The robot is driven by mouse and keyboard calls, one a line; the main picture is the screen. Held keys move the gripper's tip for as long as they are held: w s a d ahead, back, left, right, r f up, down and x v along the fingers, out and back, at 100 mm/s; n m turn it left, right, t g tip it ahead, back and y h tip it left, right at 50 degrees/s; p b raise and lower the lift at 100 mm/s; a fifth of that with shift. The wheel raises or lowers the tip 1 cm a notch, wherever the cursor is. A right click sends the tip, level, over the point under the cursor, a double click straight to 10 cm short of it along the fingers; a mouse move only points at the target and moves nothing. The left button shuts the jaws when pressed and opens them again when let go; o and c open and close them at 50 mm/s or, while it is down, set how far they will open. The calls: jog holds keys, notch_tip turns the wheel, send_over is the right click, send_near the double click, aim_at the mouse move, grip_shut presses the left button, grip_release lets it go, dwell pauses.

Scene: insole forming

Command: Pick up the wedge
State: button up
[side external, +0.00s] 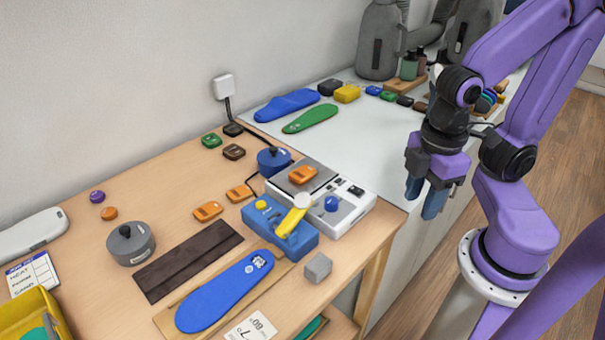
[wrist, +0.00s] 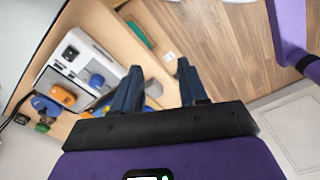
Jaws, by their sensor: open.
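No piece is plainly marked as the wedge, and I cannot tell which one it is. Several small orange blocks look alike: one orange block (side external: 303,174) lies on the metal plate of the white machine, and others (side external: 208,211) lie on the wooden table. The orange block on the machine also shows in the wrist view (wrist: 62,95). A grey block (side external: 318,267) sits near the table's front edge. My gripper (side external: 424,197) is open and empty, right of the table and apart from all these pieces. Its fingers (wrist: 159,70) are spread in the wrist view.
The white machine (side external: 352,207) and a blue press with a yellow lever (side external: 283,232) stand at the table's right side. A blue insole (side external: 222,293), a dark strip (side external: 188,260) and a grey round weight (side external: 130,244) lie left. The white counter (side external: 370,135) has clear room.

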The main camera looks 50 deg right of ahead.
jog(key=o, duration=0.8)
jog(key=shift+c, duration=0.2)
jog(key=w+a+r+m, duration=0.2)
jog(key=w+m, duration=0.5)
jog(key=w, duration=0.1)
jog(key=w+a+r+m, duration=0.1)
jog(key=w+a+m, duration=0.1)
jog(key=w+m, duration=0.55)
jog(key=m, duration=1.6)
send_over(300, 174)
jog(key=f, duration=1)
jog(key=shift+w+a+f, duration=0.1)
jog(key=shift+w, duration=0.15)
jog(key=shift+s+f, duration=0.15)
jog(key=shift+f, duration=1.2)
jog(key=shift+s+f, duration=0.1)
jog(key=shift+f, duration=1.25)
